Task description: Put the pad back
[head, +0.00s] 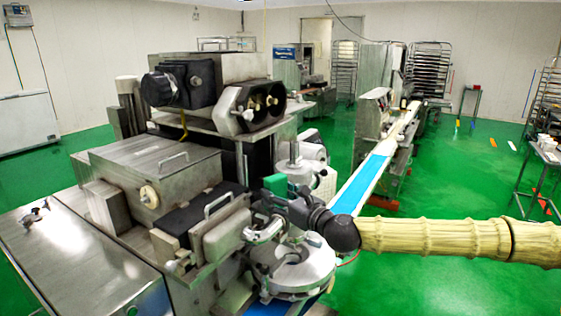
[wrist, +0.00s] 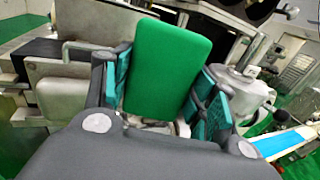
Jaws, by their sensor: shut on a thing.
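A green pad (wrist: 168,68) stands upright between the fingers of my gripper (wrist: 163,100) in the wrist view. The gripper is shut on the pad, with a teal fingertip on each side. In the head view the pad (head: 275,184) is a small green block at the end of my arm, in front of the encrusting machine (head: 160,165). My gripper (head: 285,193) is beside the machine's round metal head.
A metal box with a handle (head: 221,222) is close to the left of my gripper. A blue conveyor belt (head: 362,185) runs away behind the arm. A round metal part (head: 300,274) lies below. The green floor (head: 440,190) at right is mostly open.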

